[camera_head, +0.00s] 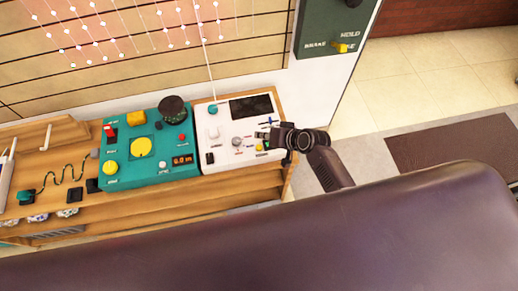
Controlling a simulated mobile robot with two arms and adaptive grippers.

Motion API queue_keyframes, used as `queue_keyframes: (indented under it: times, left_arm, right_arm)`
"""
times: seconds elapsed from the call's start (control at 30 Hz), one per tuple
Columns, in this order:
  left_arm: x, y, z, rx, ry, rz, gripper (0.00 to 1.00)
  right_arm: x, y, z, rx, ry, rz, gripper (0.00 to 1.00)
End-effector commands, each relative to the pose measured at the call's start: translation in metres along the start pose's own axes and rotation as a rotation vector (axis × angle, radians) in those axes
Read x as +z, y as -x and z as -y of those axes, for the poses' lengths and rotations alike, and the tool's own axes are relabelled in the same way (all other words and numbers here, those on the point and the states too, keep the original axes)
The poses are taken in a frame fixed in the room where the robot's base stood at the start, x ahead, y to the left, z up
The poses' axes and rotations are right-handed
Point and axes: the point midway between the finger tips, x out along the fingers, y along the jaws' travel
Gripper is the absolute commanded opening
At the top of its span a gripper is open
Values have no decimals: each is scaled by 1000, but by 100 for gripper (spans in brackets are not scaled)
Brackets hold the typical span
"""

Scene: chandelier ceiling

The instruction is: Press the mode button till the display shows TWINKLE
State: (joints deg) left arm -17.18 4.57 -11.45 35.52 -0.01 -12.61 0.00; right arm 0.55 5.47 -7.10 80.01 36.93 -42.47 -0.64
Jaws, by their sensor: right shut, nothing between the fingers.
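The white control panel (222,154) lies on the wooden bench and has a dark display (251,106) at its upper right. No text can be read on the display from here. Small buttons, switches and a round knob (238,142) sit on the panel's lower half; their labels are too small to read, so I cannot tell which is the mode button. My right gripper (270,139) is shut and empty at the panel's right edge, over or beside the small coloured buttons there. It hides part of that edge, and I cannot tell if it touches a button. My left gripper is out of view.
A teal panel (123,171) with yellow knobs and a lit readout (182,160) stands left of the white one. A thin rod rises from the white panel toward strings of small lights (100,42). A dark green box (330,30) with a yellow lever hangs at upper right.

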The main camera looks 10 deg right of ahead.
Motion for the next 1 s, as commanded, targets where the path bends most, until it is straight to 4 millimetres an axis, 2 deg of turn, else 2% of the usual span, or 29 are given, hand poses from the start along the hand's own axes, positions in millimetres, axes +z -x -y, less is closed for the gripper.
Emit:
queue_keyframes:
  times: [0.03, 0.1, 0.4, 1.0]
  left_arm:
    - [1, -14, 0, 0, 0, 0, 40]
    - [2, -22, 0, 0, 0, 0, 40]
    - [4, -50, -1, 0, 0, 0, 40]
    - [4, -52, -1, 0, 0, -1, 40]
  right_arm:
    - [7, -10, -7, 0, -1, 1, 0]
    - [12, -16, -11, 0, -1, 1, 0]
    - [28, -38, -28, 0, 0, 1, 0]
    - [29, -40, -28, 0, 0, 0, 0]
